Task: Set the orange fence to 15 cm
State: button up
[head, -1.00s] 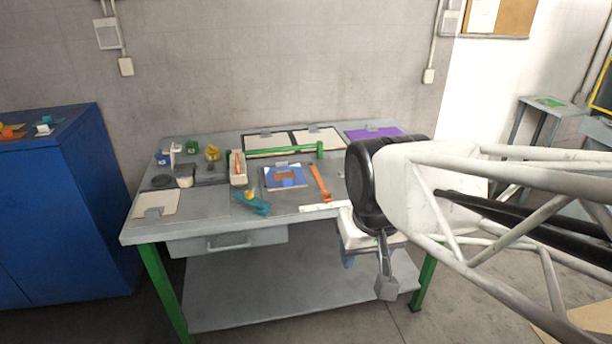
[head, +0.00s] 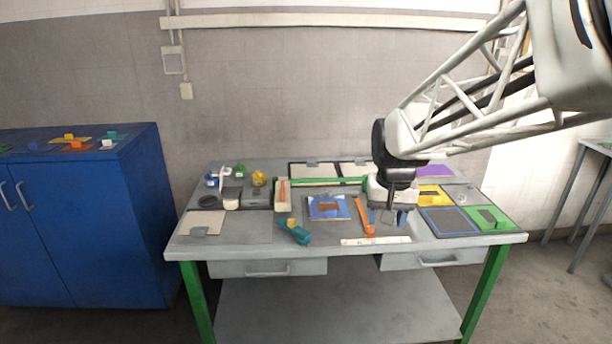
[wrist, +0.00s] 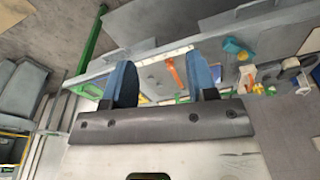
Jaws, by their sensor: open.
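The orange fence (head: 364,217) is a narrow upright-angled bar lying on the grey workbench, right of the blue board with an orange-brown patch (head: 328,208). Its near end is close to a white marked strip (head: 375,241) along the bench's front edge. The fence also shows in the wrist view (wrist: 176,72), beyond and between my fingers. My gripper (head: 395,216) is above the bench, to the right of the fence and apart from it. In the wrist view my two blue fingers (wrist: 164,82) are spread with nothing between them. I cannot read the strip's marks.
A teal tool (head: 295,232) lies left of the fence. A green rail (head: 325,182) runs behind the blue board. Yellow and green pieces (head: 488,218) lie at the right end. A wooden-fronted brush block (head: 283,195) stands left of the board. A blue cabinet (head: 90,220) stands left.

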jog(key=w+d+f+m, duration=0.1)
jog(key=w+f, duration=0.4)
jog(key=w, duration=0.5)
jog(key=w+d+f+g, duration=0.1)
jog(key=w+d+f, duration=0.2)
jog(key=w+f, duration=0.3)
jog(key=w+d+f+m, duration=0.1)
jog(key=w+f, duration=0.5)
jog(key=w, duration=0.8)
jog(key=shift+d+f+m+g, duration=0.1)
jog(key=shift+d+m+g, duration=0.2)
jog(key=shift+d, duration=0.6)
jog(key=shift+w+f, duration=0.15)
jog(key=shift+f, duration=0.05)
jog(key=shift+f, duration=0.15)
jog(key=shift+f, duration=3.75)
jog(key=shift+c, duration=0.4)
grip_shut()
